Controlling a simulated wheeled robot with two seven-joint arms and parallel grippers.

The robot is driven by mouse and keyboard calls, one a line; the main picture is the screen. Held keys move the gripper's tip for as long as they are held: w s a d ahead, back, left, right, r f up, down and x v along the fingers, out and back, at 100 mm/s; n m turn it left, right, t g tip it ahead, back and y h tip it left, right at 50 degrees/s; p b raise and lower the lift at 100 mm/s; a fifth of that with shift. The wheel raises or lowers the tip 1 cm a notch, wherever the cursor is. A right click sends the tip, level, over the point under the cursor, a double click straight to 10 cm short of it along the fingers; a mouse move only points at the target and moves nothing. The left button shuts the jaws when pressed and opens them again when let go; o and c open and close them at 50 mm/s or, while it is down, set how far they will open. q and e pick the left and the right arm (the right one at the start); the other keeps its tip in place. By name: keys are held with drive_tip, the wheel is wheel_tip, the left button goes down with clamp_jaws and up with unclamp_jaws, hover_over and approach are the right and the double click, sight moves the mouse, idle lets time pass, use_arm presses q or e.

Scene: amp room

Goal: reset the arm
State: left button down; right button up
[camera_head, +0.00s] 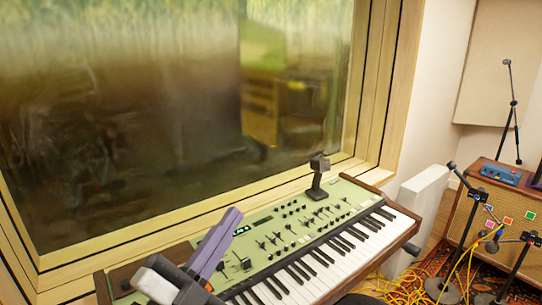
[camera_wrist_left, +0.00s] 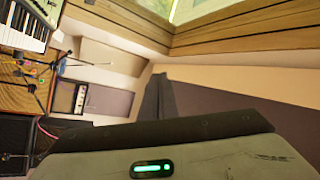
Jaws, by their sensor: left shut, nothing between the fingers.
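My left gripper (camera_head: 231,217) comes in from the bottom left of the head view. Its purple-grey fingers are together, with nothing between them, and point up and to the right. They are in front of the left part of a green keyboard synthesizer (camera_head: 289,215) and hide some of its panel. I cannot tell whether they touch it. In the left wrist view the gripper's dark fingers (camera_wrist_left: 159,98) stand close together above the wrist housing with a green light. My right gripper does not show.
A large window (camera_head: 150,120) with a wooden frame is behind the keyboard. A small black stand (camera_head: 318,178) rises at the keyboard's back edge. At right are an amplifier (camera_head: 467,210), microphone stands (camera_head: 513,115) and yellow cables (camera_head: 410,285) on the floor.

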use_arm(q)
drive_tip(key=s+a+f+n+g+y, duration=0.3)
drive_tip(key=a+f+n+y, duration=0.35)
drive_tip(key=f, duration=0.35)
drive_tip(key=s+a+f+n+g+y, duration=0.2)
drive_tip(key=a+f+n+g+y, duration=0.3)
drive_tip(key=a+f, duration=0.45)
drive_tip(key=s+f+n+g+h, duration=0.15)
drive_tip(key=s+f+g, duration=0.25)
drive_tip(key=s+f, duration=0.45)
drive_tip(key=s+f+n+g, duration=0.2)
drive_tip(key=s+f+g, duration=0.25)
drive_tip(key=s, duration=0.65)
drive_tip(key=w+d+f+t+h, duration=0.2)
drive_tip(key=d+f+t, duration=0.3)
drive_tip(key=f, duration=0.8)
drive_tip(key=shift+w+d, duration=0.6)
drive_tip(key=shift+w, duration=0.1)
